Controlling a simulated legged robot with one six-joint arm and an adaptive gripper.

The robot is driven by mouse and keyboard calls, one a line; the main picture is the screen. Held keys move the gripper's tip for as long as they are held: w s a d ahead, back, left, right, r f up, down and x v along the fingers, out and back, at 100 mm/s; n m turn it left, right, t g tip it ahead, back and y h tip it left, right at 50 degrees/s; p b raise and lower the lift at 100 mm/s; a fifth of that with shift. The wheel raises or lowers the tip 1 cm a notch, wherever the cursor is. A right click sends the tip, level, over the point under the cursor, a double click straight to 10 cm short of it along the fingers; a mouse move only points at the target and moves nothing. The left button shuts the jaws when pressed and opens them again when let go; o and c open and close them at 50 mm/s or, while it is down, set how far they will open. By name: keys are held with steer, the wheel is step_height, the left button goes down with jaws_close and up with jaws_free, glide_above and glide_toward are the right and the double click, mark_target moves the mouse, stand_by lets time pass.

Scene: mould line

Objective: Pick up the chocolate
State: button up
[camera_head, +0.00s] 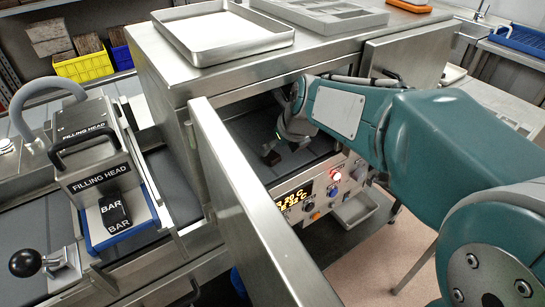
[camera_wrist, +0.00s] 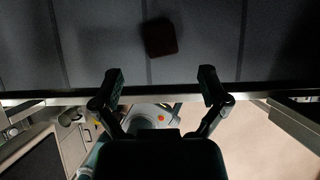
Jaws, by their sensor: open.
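The chocolate (camera_wrist: 159,37) is a small dark brown, roughly square piece. In the wrist view it lies on the dark grey belt (camera_wrist: 95,45), top middle, in dim light. My gripper (camera_wrist: 160,76) is open and empty, with its two fingers apart at left and right. The chocolate shows beyond the fingertips, roughly midway between them and apart from both. In the head view my arm reaches into the opening of the steel cabinet (camera_head: 170,75). A small dark shape shows below my gripper there; I cannot tell whether it is a finger or the chocolate.
An open steel door (camera_head: 250,205) stands left of my arm. A control panel (camera_head: 310,198) with a lit display is below the opening. A metal tray (camera_head: 222,52) and a grey mould (camera_head: 318,14) are on top. The filling head (camera_head: 100,165) stands at left.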

mark_target(272, 156)
steer(key=x, duration=0.4)
steer(key=shift+w+a+f, duration=0.1)
steer(key=shift+a+f, duration=0.1)
steer(key=shift+f, duration=0.15)
steer(key=shift+w+f, duration=0.2)
steer(key=shift+f, duration=0.15)
steer(key=shift+d, duration=0.1)
steer(key=c, duration=1)
